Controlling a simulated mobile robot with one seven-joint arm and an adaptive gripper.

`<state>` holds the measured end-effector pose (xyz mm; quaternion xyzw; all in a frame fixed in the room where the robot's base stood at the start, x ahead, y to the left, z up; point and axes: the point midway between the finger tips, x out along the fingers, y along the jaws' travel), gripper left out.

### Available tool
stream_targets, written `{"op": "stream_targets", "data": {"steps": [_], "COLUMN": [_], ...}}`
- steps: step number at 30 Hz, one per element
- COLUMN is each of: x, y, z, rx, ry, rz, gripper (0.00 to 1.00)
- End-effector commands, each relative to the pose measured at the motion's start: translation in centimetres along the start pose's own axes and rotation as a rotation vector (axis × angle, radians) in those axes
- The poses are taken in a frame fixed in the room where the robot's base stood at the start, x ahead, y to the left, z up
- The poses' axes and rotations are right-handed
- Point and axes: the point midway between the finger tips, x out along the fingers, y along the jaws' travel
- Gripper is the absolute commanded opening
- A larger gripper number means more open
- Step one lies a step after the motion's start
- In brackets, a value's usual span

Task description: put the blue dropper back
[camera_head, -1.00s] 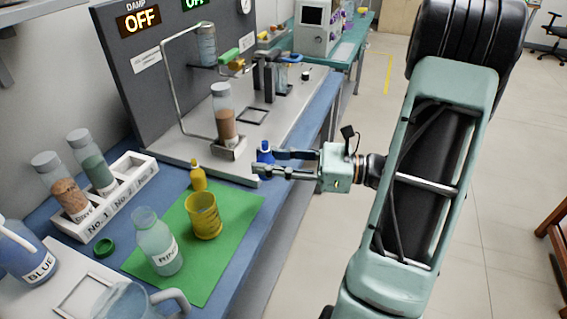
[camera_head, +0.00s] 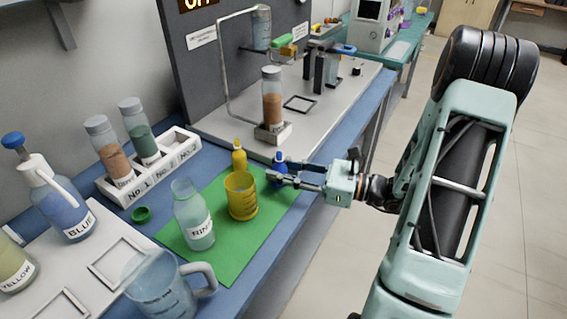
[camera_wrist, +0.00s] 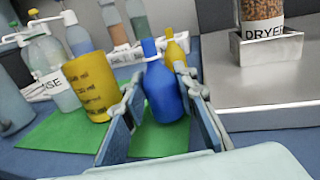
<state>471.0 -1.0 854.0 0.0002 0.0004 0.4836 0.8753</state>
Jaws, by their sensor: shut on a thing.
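The blue dropper (camera_head: 279,163) is a small blue bottle with a narrow cap, held upright between my fingers. My gripper (camera_head: 274,170) is shut on it at the back right part of the green mat (camera_head: 225,255). In the wrist view the dropper (camera_wrist: 163,95) stands between both fingers (camera_wrist: 160,82) with green mat below; I cannot tell whether its base touches the mat. The yellow dropper (camera_head: 239,157) stands just left of it, and in the wrist view it (camera_wrist: 177,50) shows behind the right finger.
A yellow beaker (camera_head: 241,200) and a RINSE bottle (camera_head: 194,220) stand on the mat. The white vial rack (camera_head: 150,172) is at the left. A DRYER holder (camera_head: 272,133) with a vial stands on the grey platform behind. A clear jug (camera_head: 160,292) is in front.

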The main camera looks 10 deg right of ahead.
Motion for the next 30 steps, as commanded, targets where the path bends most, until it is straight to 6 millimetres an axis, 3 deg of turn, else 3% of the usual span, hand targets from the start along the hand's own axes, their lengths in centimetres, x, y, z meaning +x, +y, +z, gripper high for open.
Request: {"op": "stream_targets", "data": {"steps": [14,15,19,30], "x": [-0.02,-0.02,-0.02,-0.05], "y": [0.00,0.00,0.00,0.00], "z": [-0.96,-0.94,-0.90,-0.29], "rx": [-0.001,-0.001,-0.001,-0.002], "ry": [0.000,0.000,0.000,0.000], "rz": [0.000,0.000,0.000,0.000], "gripper": [0.02,0.29,0.43,0.44]}}
